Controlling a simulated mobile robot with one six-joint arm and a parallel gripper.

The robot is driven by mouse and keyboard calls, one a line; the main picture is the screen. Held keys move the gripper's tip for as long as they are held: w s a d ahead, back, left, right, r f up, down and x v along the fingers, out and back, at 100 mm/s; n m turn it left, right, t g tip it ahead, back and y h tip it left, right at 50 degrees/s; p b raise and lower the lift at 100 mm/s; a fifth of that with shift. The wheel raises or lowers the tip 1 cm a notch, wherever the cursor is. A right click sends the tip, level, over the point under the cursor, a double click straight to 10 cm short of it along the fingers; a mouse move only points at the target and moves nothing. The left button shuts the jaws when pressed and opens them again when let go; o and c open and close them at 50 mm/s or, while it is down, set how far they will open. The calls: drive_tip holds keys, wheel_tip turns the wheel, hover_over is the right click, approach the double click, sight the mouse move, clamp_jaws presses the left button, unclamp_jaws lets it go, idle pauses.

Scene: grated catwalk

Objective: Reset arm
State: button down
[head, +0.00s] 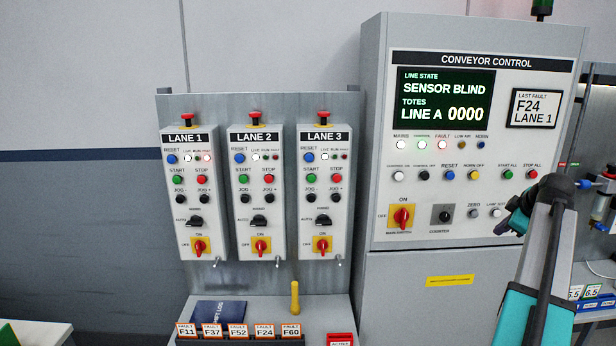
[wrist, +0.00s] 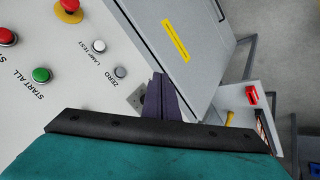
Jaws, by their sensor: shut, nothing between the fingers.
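My gripper (head: 512,222) is at the right in the head view, in front of the lower right of the conveyor control panel (head: 380,150). My arm is teal and dark grey and rises from the lower right edge. In the wrist view the dark fingers (wrist: 158,98) are together and empty, close to the grey ZERO button (wrist: 120,72). I cannot tell whether they touch the panel. The white LAMP TEST button (wrist: 99,46) and green START ALL button (wrist: 41,75) lie to the upper left of the fingers.
Three lane boxes, LANE 1 (head: 188,222), LANE 2 (head: 261,222) and LANE 3 (head: 325,222), stand left of the cabinet. A yellow handle (head: 295,297) and fault tags (head: 238,331) are on the shelf below. A cluttered bench (head: 595,275) is behind my arm at right.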

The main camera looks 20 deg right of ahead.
drive_tip(key=w+a+f+m+g+y+b, duration=0.1)
drive_tip(key=w+a+f, duration=0.2)
drive_tip(key=a+f, duration=0.75)
drive_tip(key=w+a+f+m+g+y, duration=0.1)
drive_tip(key=w+a+f+g+y, duration=0.15)
drive_tip(key=a+f, duration=0.85)
drive_tip(key=w+a+f+m+g+y+b, duration=0.1)
drive_tip(key=w+a+f, duration=0.4)
drive_tip(key=f, duration=1)
drive_tip(key=s+a+f+g+b, duration=0.15)
drive_tip(key=s+a+f, duration=0.25)
drive_tip(key=a+f, duration=0.45)
drive_tip(key=s+a+f+m+g, duration=0.1)
drive_tip(key=s+a+f+g, duration=0.1)
drive_tip(key=s+a+f, duration=0.45)
drive_tip(key=s+a+f+g+b, duration=0.1)
drive_tip(key=s+a+f, duration=0.2)
drive_tip(key=a+f, duration=0.75)
drive_tip(key=s+a+f+g, duration=0.1)
drive_tip(key=s+a+f, duration=0.2)
drive_tip(key=s, duration=0.3)
drive_tip(key=s+a+f+m+g+h, duration=0.1)
drive_tip(key=s+a+f, duration=0.1)
drive_tip(key=s+a, duration=0.3)
drive_tip(key=s+a+f+g+b, duration=0.1)
drive_tip(key=s+a+f+g, duration=0.1)
drive_tip(key=s, duration=0.7)
drive_tip(key=shift+s+a+f, duration=0.2)
drive_tip(key=shift+a+f, duration=0.65)
drive_tip(key=shift+a, duration=0.25)
